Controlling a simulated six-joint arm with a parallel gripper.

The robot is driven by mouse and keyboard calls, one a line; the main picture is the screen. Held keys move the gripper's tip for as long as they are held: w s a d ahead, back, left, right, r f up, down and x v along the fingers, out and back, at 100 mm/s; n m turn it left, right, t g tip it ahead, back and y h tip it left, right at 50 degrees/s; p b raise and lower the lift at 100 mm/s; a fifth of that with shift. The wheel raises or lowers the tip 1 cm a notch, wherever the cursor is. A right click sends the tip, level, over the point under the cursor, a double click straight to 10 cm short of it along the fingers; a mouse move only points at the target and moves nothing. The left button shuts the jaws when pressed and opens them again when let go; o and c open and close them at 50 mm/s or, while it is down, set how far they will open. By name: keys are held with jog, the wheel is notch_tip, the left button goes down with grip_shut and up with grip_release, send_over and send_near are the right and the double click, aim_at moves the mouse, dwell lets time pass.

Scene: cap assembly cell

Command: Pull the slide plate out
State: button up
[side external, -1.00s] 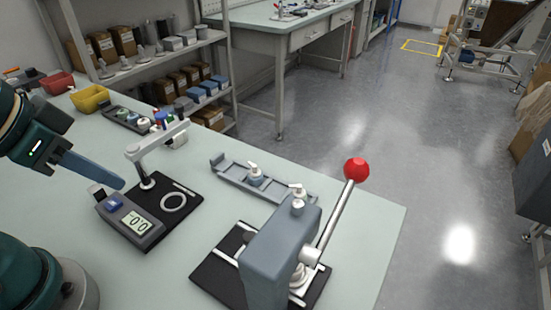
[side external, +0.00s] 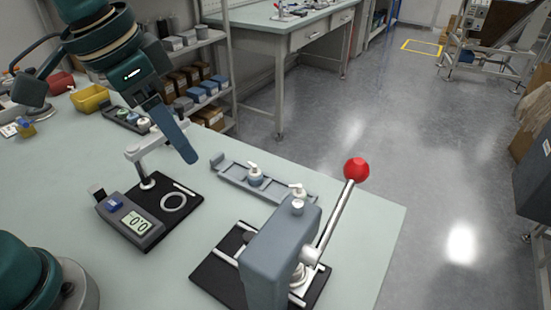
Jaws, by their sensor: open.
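The grey press (side external: 280,258) with a red-knobbed lever (side external: 335,215) stands on a black base (side external: 218,272) near the table's front edge. Light rails and a metal part show at the base. The press body hides much of what lies under it, so I cannot clearly make out the slide plate. My gripper (side external: 187,155) is open and empty, its blue fingers pointing down above the table, behind and left of the press and well apart from it. From this side the fingers overlap.
A grey tray (side external: 232,182) with white-topped caps lies behind the press. A digital gauge (side external: 130,220) and a black stand plate (side external: 190,212) with a ring (side external: 174,202) are at left. A yellow bin (side external: 90,98) is at the back. The table's right side is clear.

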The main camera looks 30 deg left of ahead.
jog(key=w+d+f+m+g, duration=0.2)
jog(key=w+d+f, duration=0.15)
jog(key=d, duration=0.25)
jog(key=m+g, duration=0.1)
jog(key=m, duration=0.1)
send_over(250, 235)
jog(key=shift+y, duration=0.4)
notch_tip(250, 235, down, 6)
jog(key=shift+r, duration=0.1)
jog(key=shift+s+d+f, duration=0.1)
jog(key=shift+f, duration=2.5)
grip_shut()
